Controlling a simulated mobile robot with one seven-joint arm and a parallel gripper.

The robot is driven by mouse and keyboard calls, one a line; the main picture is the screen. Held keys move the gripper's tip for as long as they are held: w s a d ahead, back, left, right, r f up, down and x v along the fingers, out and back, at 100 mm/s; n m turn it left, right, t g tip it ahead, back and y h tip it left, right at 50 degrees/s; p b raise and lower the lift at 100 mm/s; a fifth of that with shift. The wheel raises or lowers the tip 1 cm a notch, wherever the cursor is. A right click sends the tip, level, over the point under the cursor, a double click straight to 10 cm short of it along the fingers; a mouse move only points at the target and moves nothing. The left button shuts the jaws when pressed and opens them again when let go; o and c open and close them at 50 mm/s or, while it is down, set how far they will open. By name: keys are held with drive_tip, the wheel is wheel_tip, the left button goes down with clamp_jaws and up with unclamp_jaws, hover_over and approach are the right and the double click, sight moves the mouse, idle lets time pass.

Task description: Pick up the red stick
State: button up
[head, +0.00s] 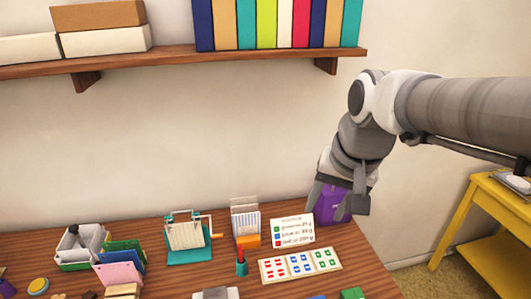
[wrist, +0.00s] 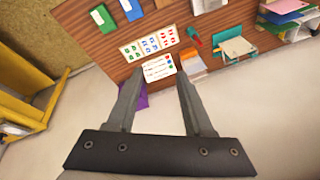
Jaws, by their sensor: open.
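The red stick (head: 240,252) stands upright in a small teal cup (head: 242,268) on the wooden table. In the wrist view the red stick (wrist: 198,43) shows small, past the tip of the right finger, beside the teal cup (wrist: 191,32). My gripper (head: 328,205) is open at the back right of the table, in front of a purple box (head: 330,206), well to the right of the stick. In the wrist view my gripper (wrist: 159,77) has its fingers apart, with nothing held between them.
A shelf (head: 180,60) hangs above. A yellow stand (head: 480,230) is at right.

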drive_tip(key=w+a+f+m+g, duration=0.2)
drive_tip(key=w+a+f, duration=0.3)
drive_tip(key=w+a, duration=0.4)
drive_tip(key=m+g+h, duration=0.1)
drive_tip(key=m, duration=0.1)
approach(240, 245)
drive_tip(key=shift+w+a+f+b, duration=0.1)
drive_tip(key=shift+f+b, duration=0.45)
drive_tip(key=shift+f, duration=2.5)
drive_tip(key=shift+a+f+b, duration=0.1)
drive_tip(key=shift+f+b, duration=0.45)
drive_tip(key=shift+f, duration=2.5)
clamp_jaws()
